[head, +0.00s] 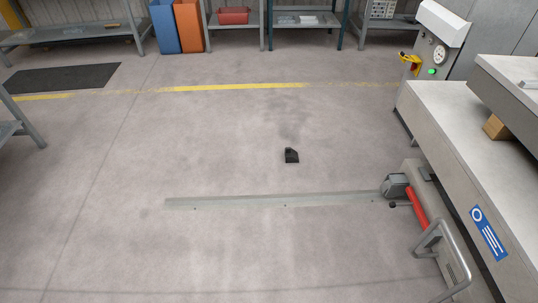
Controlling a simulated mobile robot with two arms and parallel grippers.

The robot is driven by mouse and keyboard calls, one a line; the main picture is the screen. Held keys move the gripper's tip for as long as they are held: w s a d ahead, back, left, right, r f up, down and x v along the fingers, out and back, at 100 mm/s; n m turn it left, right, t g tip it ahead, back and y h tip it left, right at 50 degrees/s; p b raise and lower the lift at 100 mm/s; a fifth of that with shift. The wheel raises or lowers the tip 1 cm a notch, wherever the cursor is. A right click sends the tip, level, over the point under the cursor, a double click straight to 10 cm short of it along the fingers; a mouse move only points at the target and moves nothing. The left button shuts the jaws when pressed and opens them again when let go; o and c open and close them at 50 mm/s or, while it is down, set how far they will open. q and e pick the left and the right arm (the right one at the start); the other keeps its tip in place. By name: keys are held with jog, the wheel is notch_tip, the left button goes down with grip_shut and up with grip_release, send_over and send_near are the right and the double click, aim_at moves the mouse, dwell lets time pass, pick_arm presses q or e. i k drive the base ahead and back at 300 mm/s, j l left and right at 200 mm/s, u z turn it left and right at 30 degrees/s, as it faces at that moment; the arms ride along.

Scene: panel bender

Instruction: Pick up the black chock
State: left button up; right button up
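The black chock (291,156) lies on the grey concrete floor, a little right of the middle of the head view. It is small and dark, with a sloped upper corner. Nothing touches it or covers it. Neither of my grippers shows in this view.
A flat metal rail (275,200) runs along the floor in front of the chock. At right stand a machine bed (450,140), a red pedal bar (417,207) and a metal guard frame (445,255). Shelves (305,20) and blue and orange bins (188,25) line the back. Floor around the chock is clear.

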aim_at(291, 156)
jog(key=i+l+u, duration=0.8)
jog(key=k+j, duration=0.1)
